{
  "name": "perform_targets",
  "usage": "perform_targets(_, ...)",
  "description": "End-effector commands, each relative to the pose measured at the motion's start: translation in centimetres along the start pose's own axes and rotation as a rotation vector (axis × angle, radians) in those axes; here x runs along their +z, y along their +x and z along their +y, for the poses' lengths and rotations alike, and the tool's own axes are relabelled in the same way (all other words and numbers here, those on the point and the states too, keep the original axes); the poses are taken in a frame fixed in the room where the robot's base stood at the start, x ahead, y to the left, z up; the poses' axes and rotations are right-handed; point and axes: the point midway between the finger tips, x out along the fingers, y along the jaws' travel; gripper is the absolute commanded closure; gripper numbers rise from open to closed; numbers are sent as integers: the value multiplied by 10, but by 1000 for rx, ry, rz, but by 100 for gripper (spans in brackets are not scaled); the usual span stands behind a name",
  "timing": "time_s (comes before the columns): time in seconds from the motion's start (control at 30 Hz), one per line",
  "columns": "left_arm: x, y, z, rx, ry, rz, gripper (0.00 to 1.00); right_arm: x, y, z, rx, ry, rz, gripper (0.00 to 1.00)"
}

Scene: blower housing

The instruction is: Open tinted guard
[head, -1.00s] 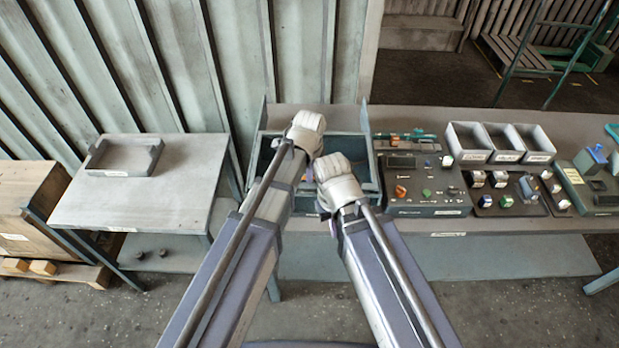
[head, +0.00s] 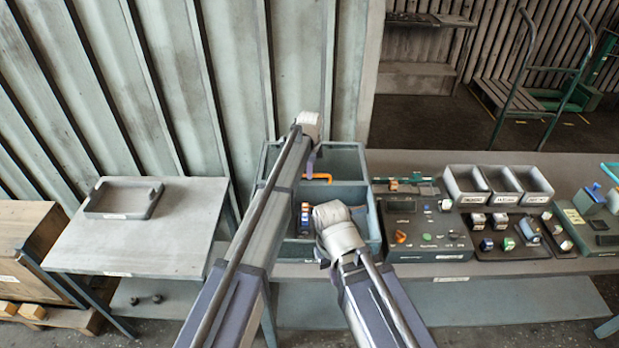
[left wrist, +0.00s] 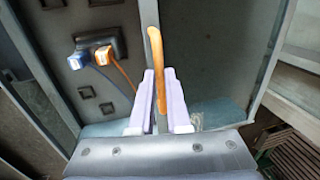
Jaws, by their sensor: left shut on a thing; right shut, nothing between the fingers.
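The blower housing (head: 374,240) is a grey open-topped box on the bench. An orange handle (head: 318,177) shows inside it, near its middle. My left gripper (head: 311,158) is over the back part of the housing, shut on this handle. In the left wrist view, the orange handle (left wrist: 156,60) stands upright between the pale fingers (left wrist: 157,95). I cannot clearly make out the tinted guard's edges; a bluish strip (left wrist: 100,129) shows below the fingers in that view. My right gripper (head: 323,258) is shut and empty near the housing's front; its wrist mostly hides its fingers.
A blue connector (left wrist: 77,62) and an orange-and-white connector (left wrist: 102,55) with a cable are inside the housing. A control panel (head: 425,243), several grey bins (head: 465,185) and small parts stand to the right. A side table (head: 150,245) holds a shallow tray (head: 122,214) at left.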

Motion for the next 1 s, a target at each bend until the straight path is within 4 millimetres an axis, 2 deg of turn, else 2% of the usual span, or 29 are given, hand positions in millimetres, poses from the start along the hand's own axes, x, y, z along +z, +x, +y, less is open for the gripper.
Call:
perform_targets(0.37,0,0,-2,0,0,1,100,0,0,0,0,0,0,100)
perform_targets(0.4,0,0,-2,0,0,1,83,0,0,0,0,0,0,100)
perform_targets(0.63,0,0,-2,0,0,0,57,0,0,0,0,0,0,100)
perform_targets(1.0,0,-2,-2,0,0,0,55,0,-3,0,0,0,0,100)
